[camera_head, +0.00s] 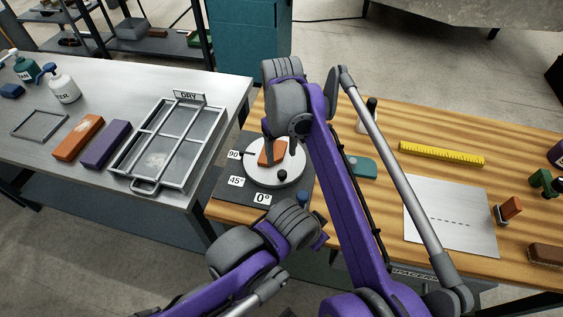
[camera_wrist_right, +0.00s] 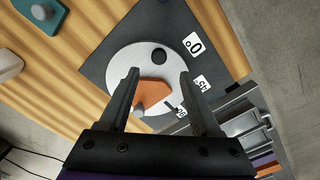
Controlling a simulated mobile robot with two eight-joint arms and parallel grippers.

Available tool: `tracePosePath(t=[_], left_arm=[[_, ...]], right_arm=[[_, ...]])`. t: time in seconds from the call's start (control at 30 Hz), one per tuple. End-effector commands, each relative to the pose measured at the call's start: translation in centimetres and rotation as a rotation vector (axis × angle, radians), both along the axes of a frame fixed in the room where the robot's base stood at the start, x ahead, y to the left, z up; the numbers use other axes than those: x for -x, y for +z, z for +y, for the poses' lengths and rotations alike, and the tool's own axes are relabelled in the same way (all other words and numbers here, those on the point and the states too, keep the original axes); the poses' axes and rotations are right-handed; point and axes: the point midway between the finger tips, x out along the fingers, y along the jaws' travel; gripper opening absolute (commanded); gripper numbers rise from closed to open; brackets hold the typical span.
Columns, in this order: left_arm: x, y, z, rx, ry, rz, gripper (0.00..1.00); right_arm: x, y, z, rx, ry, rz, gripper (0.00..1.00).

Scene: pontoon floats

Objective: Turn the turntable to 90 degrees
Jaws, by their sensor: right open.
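The turntable (camera_head: 261,175) is a round white disc on a dark grey base with 0°, 45° and 90° labels. A black knob (camera_head: 282,175) stands on the disc, and an orange piece (camera_head: 272,152) lies on it. A short dark mark at the disc's edge is close to the 90° label (camera_head: 234,155). My right gripper (camera_head: 283,145) is open above the disc. In the right wrist view its fingers (camera_wrist_right: 158,73) are on either side of the orange piece (camera_wrist_right: 152,93), with the black knob (camera_wrist_right: 161,54) beyond; contact cannot be told.
A metal drying rack (camera_head: 166,145), an orange block (camera_head: 78,138) and a purple block (camera_head: 106,144) lie on the grey table. On the wooden table are a teal object (camera_head: 362,167), a yellow ruler (camera_head: 440,153) and a white sheet (camera_head: 450,215). My left arm crosses in front of the turntable base.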

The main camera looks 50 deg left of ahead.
Motion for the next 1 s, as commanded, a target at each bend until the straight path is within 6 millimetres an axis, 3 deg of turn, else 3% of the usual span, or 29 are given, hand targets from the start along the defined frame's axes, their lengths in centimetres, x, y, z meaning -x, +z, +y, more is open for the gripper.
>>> tracePosePath(t=[0.1,0.23,0.87,1.0], left_arm=[[-0.1,0.3,0.0,0.000,0.000,-0.002,0.00],[-0.1,0.4,0.0,0.000,0.000,-0.002,0.00],[-0.1,0.4,0.0,0.000,0.000,-0.002,0.00],[-0.1,0.5,0.0,0.000,0.000,-0.002,0.00]], right_arm=[[0.0,1.9,0.0,0.000,0.000,0.000,0.64],[0.0,3.0,0.0,0.000,0.000,0.000,0.64],[0.0,3.2,0.0,0.000,-0.001,0.000,0.64],[-1.4,3.4,-1.9,-0.009,-0.045,-0.004,0.64]])
